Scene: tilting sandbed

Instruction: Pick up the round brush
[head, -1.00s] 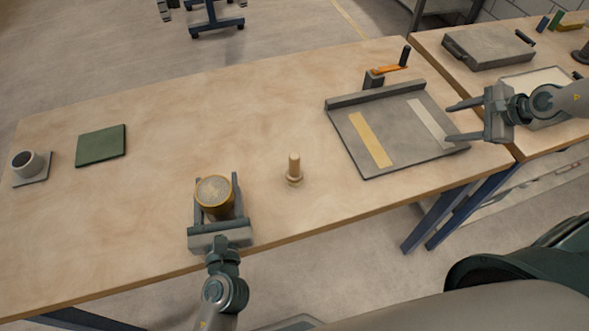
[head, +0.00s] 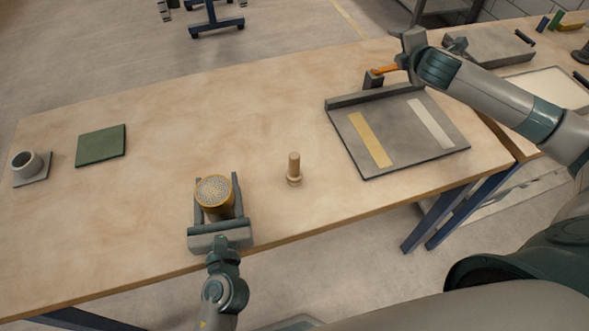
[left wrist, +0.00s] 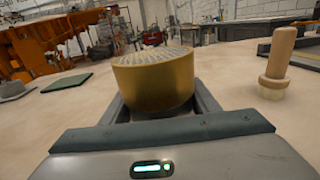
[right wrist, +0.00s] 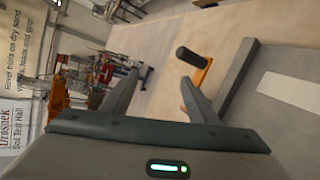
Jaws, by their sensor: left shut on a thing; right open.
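The round brush (head: 294,168), a pale wooden handle on a round foot, stands upright on the bench right of my left gripper. It also shows at the right of the left wrist view (left wrist: 277,65). My left gripper (head: 216,180) is shut on a brass cylinder (head: 217,205) with a dotted top, its fingers on either side. My right gripper (right wrist: 160,77) is open and empty in its wrist view, far from the brush. It is near an orange crank (head: 384,70) with a dark knob (right wrist: 192,57). The head view partly hides its fingers.
A grey tray (head: 388,155) with a yellow and a white strip lies at the bench's right. A green plate (head: 101,146) and a grey cup (head: 28,163) on a square base are at the left. The bench between them and the brush is mostly clear.

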